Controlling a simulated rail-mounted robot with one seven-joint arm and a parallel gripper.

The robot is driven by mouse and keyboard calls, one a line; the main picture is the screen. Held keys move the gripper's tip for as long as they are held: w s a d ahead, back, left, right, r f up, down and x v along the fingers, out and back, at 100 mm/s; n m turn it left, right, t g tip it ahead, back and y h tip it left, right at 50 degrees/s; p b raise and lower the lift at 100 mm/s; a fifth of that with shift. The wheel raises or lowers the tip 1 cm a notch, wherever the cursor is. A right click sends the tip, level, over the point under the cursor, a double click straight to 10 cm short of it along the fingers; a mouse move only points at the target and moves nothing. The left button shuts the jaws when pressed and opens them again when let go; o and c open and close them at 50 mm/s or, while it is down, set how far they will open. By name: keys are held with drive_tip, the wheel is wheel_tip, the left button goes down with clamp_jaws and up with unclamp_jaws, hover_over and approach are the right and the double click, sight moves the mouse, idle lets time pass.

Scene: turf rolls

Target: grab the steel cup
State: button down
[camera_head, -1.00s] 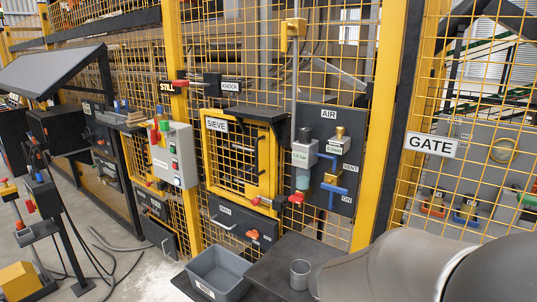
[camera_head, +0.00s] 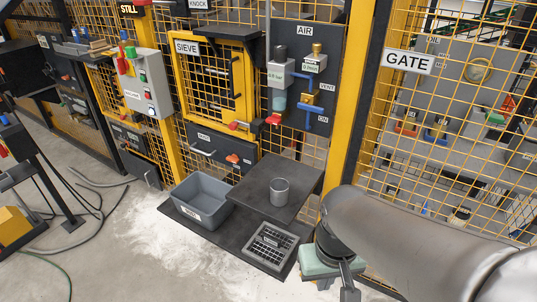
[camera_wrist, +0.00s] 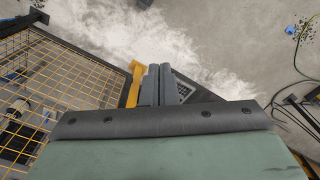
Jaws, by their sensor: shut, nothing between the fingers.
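The steel cup (camera_head: 280,190) stands upright on a dark grey shelf (camera_head: 255,178) in the head view. It is a plain grey cylinder. My gripper (camera_head: 348,288) is below and to the right of the cup in the head view, apart from it, at the end of my grey arm. Its fingers are small there and partly cut off by the lower edge. In the wrist view, two grey fingers (camera_wrist: 157,86) sit close together beyond a black strip and a pale green housing. The gripper is shut and empty. I cannot make out the cup in the wrist view.
A grey bin (camera_head: 203,200) stands left of the shelf. A grated tray (camera_head: 270,245) lies in front of it. The yellow mesh fence and post (camera_head: 352,95) rise behind and right. White powder (camera_head: 150,222) covers the floor at left. The shelf around the cup is clear.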

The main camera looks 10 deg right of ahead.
idle(0.4)
drive_tip(key=shift+c, duration=2)
unclamp_jaws()
drive_tip(key=t+b, duration=0.4)
approach(279, 191)
drive_tip(key=shift+m, duration=0.5)
drive_tip(key=x, duration=0.2)
drive_tip(key=w+x, duration=0.1)
drive_tip(key=x, duration=0.4)
drive_tip(key=shift+w+d+r+p, duration=0.1)
drive_tip(key=shift+w+p, duration=0.2)
drive_tip(key=shift+w, duration=0.1)
drive_tip(key=shift+d+p+x, duration=0.1)
drive_tip(key=shift+p+x, duration=0.1)
drive_tip(key=shift+x, duration=1.4)
drive_tip(key=shift+d+p+x, duration=0.15)
drive_tip(key=shift+x, duration=1.45)
